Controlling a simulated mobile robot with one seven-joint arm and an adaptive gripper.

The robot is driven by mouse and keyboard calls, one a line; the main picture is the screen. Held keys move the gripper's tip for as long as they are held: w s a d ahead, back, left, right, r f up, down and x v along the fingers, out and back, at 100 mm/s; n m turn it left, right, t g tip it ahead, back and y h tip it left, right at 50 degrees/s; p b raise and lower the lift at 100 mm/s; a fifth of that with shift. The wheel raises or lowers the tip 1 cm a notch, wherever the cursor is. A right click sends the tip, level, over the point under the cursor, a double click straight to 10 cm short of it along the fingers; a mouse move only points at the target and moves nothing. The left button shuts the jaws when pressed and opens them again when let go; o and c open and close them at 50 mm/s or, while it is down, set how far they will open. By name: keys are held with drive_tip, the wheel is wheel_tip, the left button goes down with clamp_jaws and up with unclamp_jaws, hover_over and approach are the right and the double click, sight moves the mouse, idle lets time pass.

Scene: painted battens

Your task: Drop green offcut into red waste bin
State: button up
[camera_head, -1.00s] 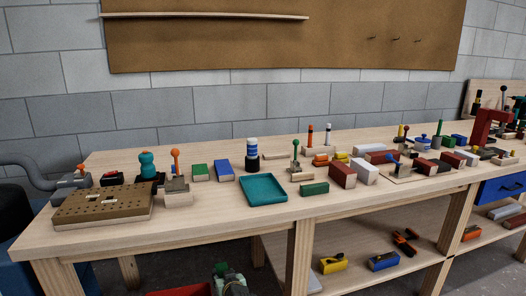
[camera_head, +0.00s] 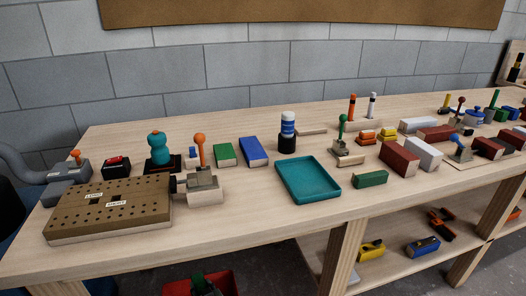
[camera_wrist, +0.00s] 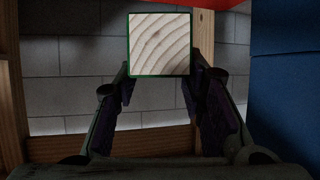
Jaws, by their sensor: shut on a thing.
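The green offcut (camera_wrist: 160,44) is held in my gripper (camera_wrist: 160,82) in the wrist view. Its pale end grain faces the camera, with thin green painted edges around it. The two dark fingers are closed on its sides. The red waste bin (camera_head: 231,281) shows in part at the bottom of the head view, below the bench front. A dark and green shape stands in front of or over it, cut off by the frame. A red strip crosses the top of the wrist view; I cannot tell whether it is the bin. I cannot tell whether the offcut is over the bin.
The bench (camera_head: 250,225) carries a drilled brown block (camera_head: 110,212), a teal tray (camera_head: 308,180), another green block (camera_head: 370,179) and several tools. Wooden bench legs (camera_head: 343,255) stand near the bin. A blue surface (camera_wrist: 285,80) fills the wrist view's right side.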

drive_tip(key=shift+f+b, duration=2.2)
drive_tip(key=shift+f, duration=0.75)
drive_tip(key=o, duration=1.2)
drive_tip(key=shift+o, duration=0.2)
drive_tip(key=shift+s, duration=0.1)
drive_tip(key=v, duration=0.7)
drive_tip(key=shift+s+d, duration=0.15)
drive_tip(key=shift+s, duration=0.05)
drive_tip(key=shift+r, duration=0.1)
